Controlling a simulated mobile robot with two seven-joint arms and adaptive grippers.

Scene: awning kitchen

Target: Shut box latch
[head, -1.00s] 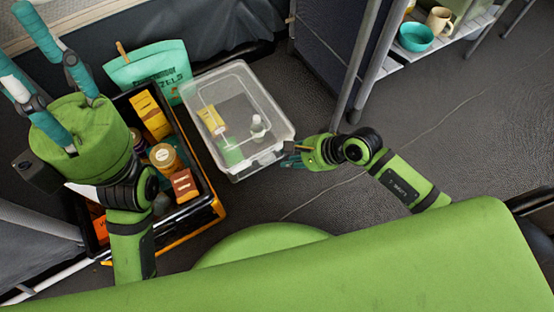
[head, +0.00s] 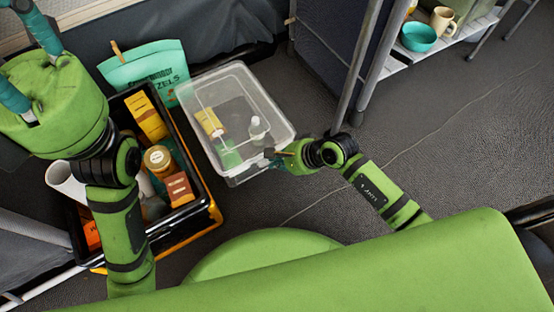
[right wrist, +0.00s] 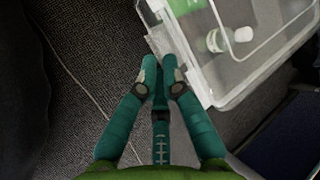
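The clear plastic box (head: 265,88) with a transparent lid stands on the floor at the centre of the head view. Its near corner fills the upper right of the right wrist view (right wrist: 215,98). A clear latch flap (right wrist: 150,14) juts from the box's side. My right gripper (head: 273,156) is at the box's near right side; in the right wrist view its fingertips (right wrist: 160,68) are drawn together beside the box edge, with nothing clearly between them. Whether they touch the latch is unclear. My left gripper (head: 22,58) is at the upper left, fingers spread, tips partly out of frame.
A black and orange crate (head: 208,212) packed with jars and boxes stands left of the clear box. A teal pouch (head: 146,68) stands behind it. A shelf (head: 440,45) with a teal bowl (head: 418,38) is at upper right. The floor right of my right arm is clear.

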